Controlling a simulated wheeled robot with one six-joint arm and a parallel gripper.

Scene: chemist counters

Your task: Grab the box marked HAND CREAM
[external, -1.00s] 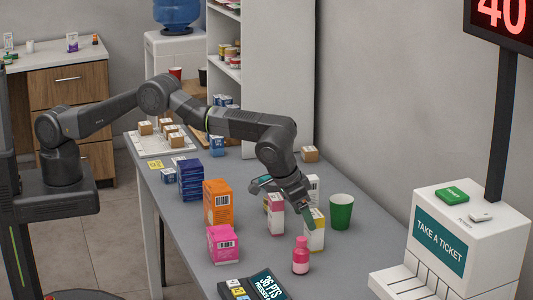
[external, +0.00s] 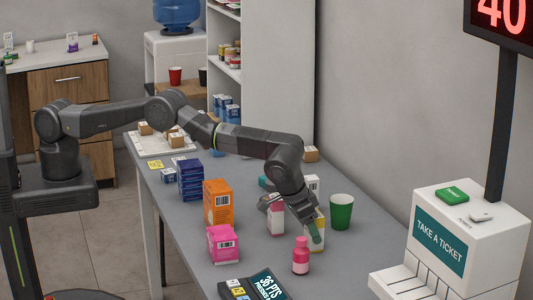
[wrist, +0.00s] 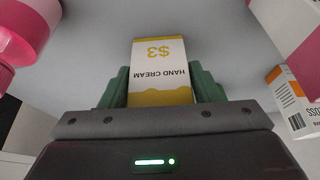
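The HAND CREAM box (wrist: 160,68) is white with yellow bands and a $3 mark; its lettering is upside down in the wrist view. In the external view the white and yellow box (external: 320,225) stands on the counter, partly covered by a green fingertip. My gripper (wrist: 161,88) has one green finger on each side of the box, both very near its sides. I cannot tell whether they press on it. In the external view my gripper (external: 300,222) is low over the counter, and its far finger is hard to make out.
A pink bottle (external: 301,256) stands in front of the box and a green cup (external: 341,211) to its right. A pink and white box (external: 276,220) stands to its left. Orange (external: 216,204) and pink (external: 222,244) boxes are further left.

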